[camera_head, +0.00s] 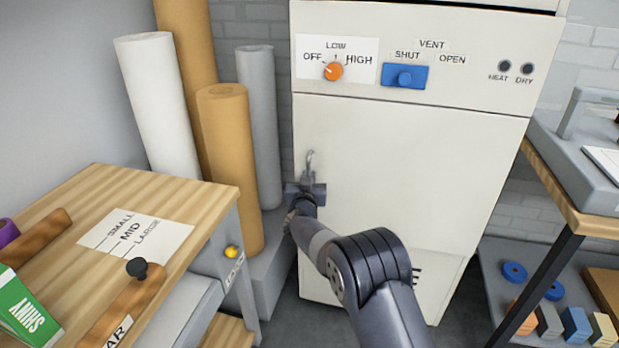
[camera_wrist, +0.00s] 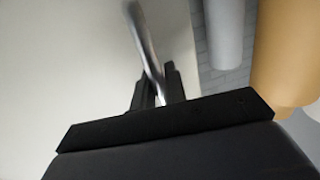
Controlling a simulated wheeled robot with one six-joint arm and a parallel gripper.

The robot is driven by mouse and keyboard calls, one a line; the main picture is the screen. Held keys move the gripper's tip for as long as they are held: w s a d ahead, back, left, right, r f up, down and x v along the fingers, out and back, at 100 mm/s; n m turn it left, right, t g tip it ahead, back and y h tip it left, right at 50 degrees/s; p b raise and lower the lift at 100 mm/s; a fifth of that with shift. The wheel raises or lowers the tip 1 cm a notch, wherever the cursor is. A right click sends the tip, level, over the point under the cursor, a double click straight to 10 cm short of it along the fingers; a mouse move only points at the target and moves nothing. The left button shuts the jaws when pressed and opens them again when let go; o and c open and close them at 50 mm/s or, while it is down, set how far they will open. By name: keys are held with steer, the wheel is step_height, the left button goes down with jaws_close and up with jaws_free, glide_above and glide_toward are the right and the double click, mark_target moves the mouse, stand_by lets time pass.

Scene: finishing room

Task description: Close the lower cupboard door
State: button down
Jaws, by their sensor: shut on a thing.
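The lower cupboard door (camera_head: 415,180) is a large cream panel below the control panel of a cream cabinet. It looks flush or nearly so; I cannot tell whether a small gap is left. Its metal handle (camera_head: 310,157) is near the door's left edge. My gripper (camera_head: 309,178) is at this handle and shut on its lower part. In the wrist view the handle (camera_wrist: 145,40) rises from between the dark fingers (camera_wrist: 156,88), in front of the pale door (camera_wrist: 70,70). My arm hides part of the door's lower area and its lettering.
The control panel (camera_head: 460,45) has an orange knob (camera_head: 333,71) and a blue slider (camera_head: 404,76). Paper rolls (camera_head: 230,165) stand close left of the door. A wooden bench (camera_head: 190,195) is at left, a shelf rack (camera_head: 570,215) at right.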

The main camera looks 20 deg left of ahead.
steer(key=shift+w+r, duration=0.15)
steer(key=shift+r, duration=0.1)
steer(key=c, duration=1.8)
jaws_free()
steer(key=shift+w+f, duration=0.1)
steer(key=shift+o, duration=0.2)
steer(key=shift+d, duration=0.1)
steer(key=v, duration=1.1)
steer(key=shift+a, duration=0.25)
steer(key=shift+x, duration=5.4)
steer(key=shift+d+f, duration=0.1)
